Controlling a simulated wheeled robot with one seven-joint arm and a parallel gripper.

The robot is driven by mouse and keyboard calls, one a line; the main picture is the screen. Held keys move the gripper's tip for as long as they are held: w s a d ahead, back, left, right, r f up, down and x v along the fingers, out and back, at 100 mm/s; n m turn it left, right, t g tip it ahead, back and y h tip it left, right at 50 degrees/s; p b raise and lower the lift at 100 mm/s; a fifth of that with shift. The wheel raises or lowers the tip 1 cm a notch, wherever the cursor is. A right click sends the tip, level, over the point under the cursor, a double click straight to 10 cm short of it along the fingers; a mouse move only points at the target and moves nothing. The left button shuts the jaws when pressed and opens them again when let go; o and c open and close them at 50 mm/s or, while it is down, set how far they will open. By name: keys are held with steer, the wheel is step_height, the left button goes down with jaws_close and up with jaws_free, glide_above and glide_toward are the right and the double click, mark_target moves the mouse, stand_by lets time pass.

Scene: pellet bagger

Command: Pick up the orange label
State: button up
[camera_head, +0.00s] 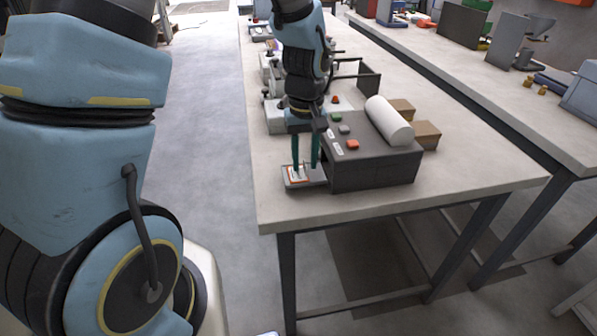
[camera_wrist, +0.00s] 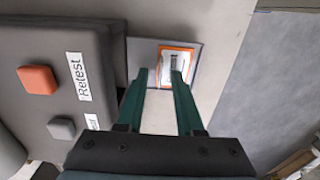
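The orange label (camera_head: 298,173), orange-bordered with a white middle, lies on a small grey plate (camera_head: 316,183) at the left side of the dark machine. In the wrist view the label (camera_wrist: 176,50) lies flat on the grey plate (camera_wrist: 142,50). My gripper (camera_head: 305,166) points down over the plate, beside the machine. In the wrist view its two green fingers (camera_wrist: 163,82) are apart with a gap between them, and the fingertips overlap the label's near part. I cannot tell whether they touch it. Nothing shows held between them.
The dark machine (camera_head: 375,170) carries a white roll (camera_head: 388,121) and red (camera_head: 352,145), green and grey buttons. The wrist view shows its red button (camera_wrist: 37,80) and a "Retest" tag. Brown boxes (camera_head: 426,135) stand behind it. The near table corner (camera_head: 272,212) is clear.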

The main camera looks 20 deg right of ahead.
jaws_close()
stand_by(1.2)
